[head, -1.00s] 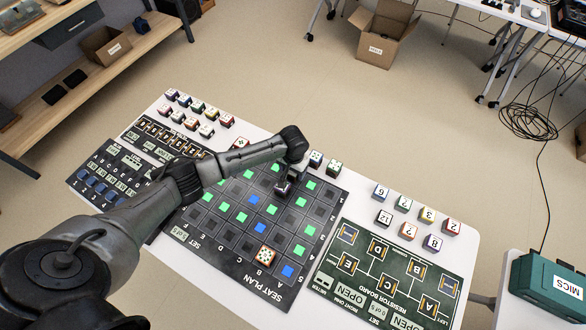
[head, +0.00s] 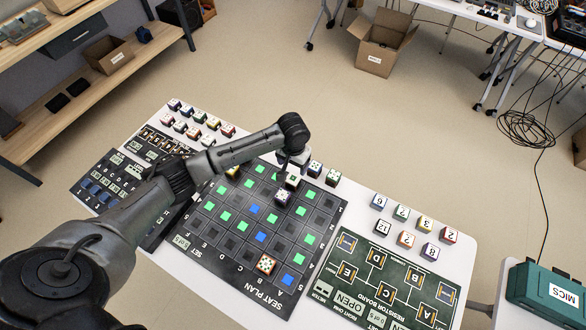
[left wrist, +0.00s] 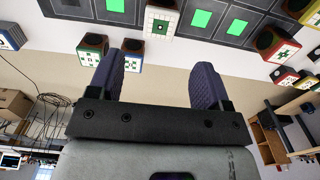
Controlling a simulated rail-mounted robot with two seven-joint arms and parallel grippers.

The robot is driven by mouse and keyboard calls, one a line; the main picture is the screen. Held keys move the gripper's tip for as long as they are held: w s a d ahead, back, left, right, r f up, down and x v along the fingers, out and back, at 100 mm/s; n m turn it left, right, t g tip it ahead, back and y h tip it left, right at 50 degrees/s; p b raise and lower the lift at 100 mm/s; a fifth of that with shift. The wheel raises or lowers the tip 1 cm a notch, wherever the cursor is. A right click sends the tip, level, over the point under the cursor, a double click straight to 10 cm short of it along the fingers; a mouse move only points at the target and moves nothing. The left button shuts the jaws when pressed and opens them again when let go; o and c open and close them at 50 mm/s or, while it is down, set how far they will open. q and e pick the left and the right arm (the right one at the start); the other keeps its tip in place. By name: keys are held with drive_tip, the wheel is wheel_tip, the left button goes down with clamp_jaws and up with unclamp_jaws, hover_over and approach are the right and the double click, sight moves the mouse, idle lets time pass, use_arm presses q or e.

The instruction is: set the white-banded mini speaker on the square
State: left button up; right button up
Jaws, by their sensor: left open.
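In the left wrist view a white-banded mini speaker (left wrist: 160,22) with a patterned face and a dark round cone stands on the board edge, beyond and between my open, empty fingers. In the head view a white patterned speaker (head: 282,198) stands on the dark seat plan board (head: 236,275), with another pale-topped one (head: 292,181) against it in the picture. I cannot tell which of these the wrist view shows. My left gripper (head: 293,159) is just behind them at the board's far edge, partly hidden by its arm; its open fingers show in the wrist view (left wrist: 160,85).
Two speakers (head: 315,168) (head: 333,177) stand off the board to the right of the gripper. Several numbered cubes (head: 404,213) stand behind the resistor board (head: 385,281). More cubes stand at the table's back left.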

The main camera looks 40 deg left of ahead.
use_arm(q)
drive_tip(key=s+d+f+m+h, duration=0.1)
drive_tip(key=s+d+f+m, duration=0.25)
drive_tip(key=s+d, duration=0.6)
drive_tip(key=s+d+t, duration=0.1)
drive_tip(key=s, duration=0.4)
drive_tip(key=s+d+r+m+t, duration=0.1)
drive_tip(key=s+d, duration=0.1)
drive_tip(key=s, duration=0.3)
drive_tip(key=s+d+t, duration=0.1)
drive_tip(key=s, duration=0.4)
drive_tip(key=shift+s+d+r, duration=0.15)
drive_tip(key=shift+s+d, duration=0.05)
drive_tip(key=shift+s, duration=0.1)
drive_tip(key=s+a+r, duration=0.2)
drive_tip(key=s+r, duration=0.1)
drive_tip(key=s, duration=0.3)
drive_tip(key=shift+a+t+y, duration=0.3)
drive_tip(key=shift+a+y, duration=0.1)
wheel_tip(320, 180, up, 27)
drive_tip(key=p, duration=2.6)
drive_tip(key=shift+f+p, duration=0.2)
drive_tip(key=shift+p, duration=0.2)
